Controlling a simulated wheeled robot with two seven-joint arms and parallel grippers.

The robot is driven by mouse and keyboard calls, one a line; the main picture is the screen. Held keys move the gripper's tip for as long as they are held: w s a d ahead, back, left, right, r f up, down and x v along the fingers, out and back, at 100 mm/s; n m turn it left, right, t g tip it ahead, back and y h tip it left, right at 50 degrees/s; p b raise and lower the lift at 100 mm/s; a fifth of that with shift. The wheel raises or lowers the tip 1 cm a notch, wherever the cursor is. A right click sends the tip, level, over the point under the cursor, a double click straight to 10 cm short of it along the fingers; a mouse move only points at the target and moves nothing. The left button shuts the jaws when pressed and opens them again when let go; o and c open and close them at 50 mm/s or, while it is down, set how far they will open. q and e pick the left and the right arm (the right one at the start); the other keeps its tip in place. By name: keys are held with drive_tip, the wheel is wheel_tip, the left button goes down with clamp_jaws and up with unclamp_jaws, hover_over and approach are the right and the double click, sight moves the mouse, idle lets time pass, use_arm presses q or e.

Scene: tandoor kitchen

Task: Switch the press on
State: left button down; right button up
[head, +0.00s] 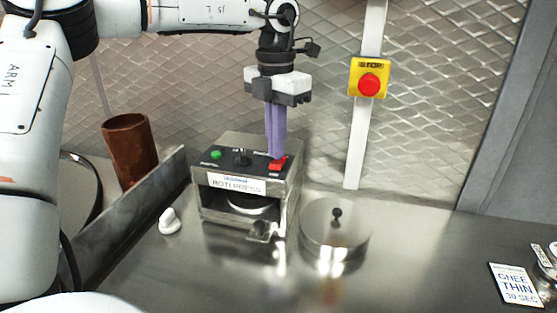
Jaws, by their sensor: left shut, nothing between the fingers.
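The roti press (246,190) is a metal box on the steel counter, with a label reading "ROTI PRESS" on its front. On its top are a green button or lamp (215,155), a dark knob (240,156) and a red rocker switch (278,164). My left gripper (277,157) points straight down with its purple fingers shut and empty. The fingertips are at the red switch, touching it or just above it, and hide part of it. I cannot tell which way the switch is set. My right gripper is not in view.
A red emergency stop (369,84) on a yellow box is on the wall post. A round metal lidded container (335,245) stands right of the press. A white object (169,221) lies left, near a raised metal edge and a brown cylinder (130,149). A "GHEE THIN" card (516,285) lies far right.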

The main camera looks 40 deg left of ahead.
sight(276, 163)
use_arm(q)
drive_tip(key=shift+f+b, duration=0.55)
drive_tip(key=shift+f, duration=0.25)
idle(0.7)
drive_tip(key=shift+r, duration=0.15)
wheel_tip(276, 163, up, 3)
drive_tip(key=shift+f+p, duration=0.2)
drive_tip(key=shift+p, duration=1)
drive_tip(key=shift+r+p, duration=0.3)
drive_tip(key=shift+r, duration=0.6)
wheel_tip(276, 163, up, 2)
drive_tip(key=shift+r, duration=0.2)
